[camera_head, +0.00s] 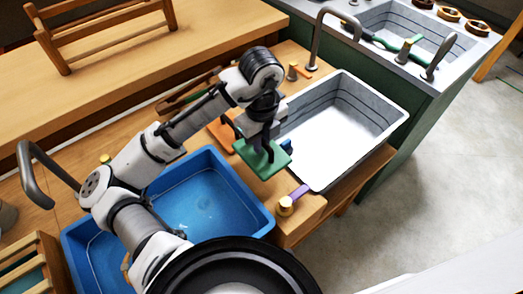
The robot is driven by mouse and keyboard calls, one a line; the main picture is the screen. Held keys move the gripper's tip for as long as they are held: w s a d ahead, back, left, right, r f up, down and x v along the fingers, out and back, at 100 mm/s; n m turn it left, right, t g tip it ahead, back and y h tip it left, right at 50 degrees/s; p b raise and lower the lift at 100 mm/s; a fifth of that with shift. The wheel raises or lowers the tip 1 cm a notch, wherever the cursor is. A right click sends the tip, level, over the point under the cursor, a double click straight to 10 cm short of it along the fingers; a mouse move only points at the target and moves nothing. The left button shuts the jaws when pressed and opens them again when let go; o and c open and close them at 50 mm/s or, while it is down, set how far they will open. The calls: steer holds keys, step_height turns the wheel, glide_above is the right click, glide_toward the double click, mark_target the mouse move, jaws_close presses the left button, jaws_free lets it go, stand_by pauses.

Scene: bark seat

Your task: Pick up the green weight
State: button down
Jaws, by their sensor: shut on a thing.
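The green weight (273,166) looks like a flat green slab. It is at the middle of the view, near the left rim of the white basin. My gripper (265,150) points down over it and is shut on it. The fingers hide part of the slab's top. I cannot tell whether its underside touches the bench or hangs just above it.
An orange piece (222,134) lies just left of the slab. A blue tray (205,195) is at lower left, and a white basin (345,130) is at right. A brass knob (286,205) with a purple piece sits at the bench corner. A grey tap (325,35) stands behind.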

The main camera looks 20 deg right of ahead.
step_height(320, 180, up, 14)
stand_by(0.3)
stand_by(0.8)
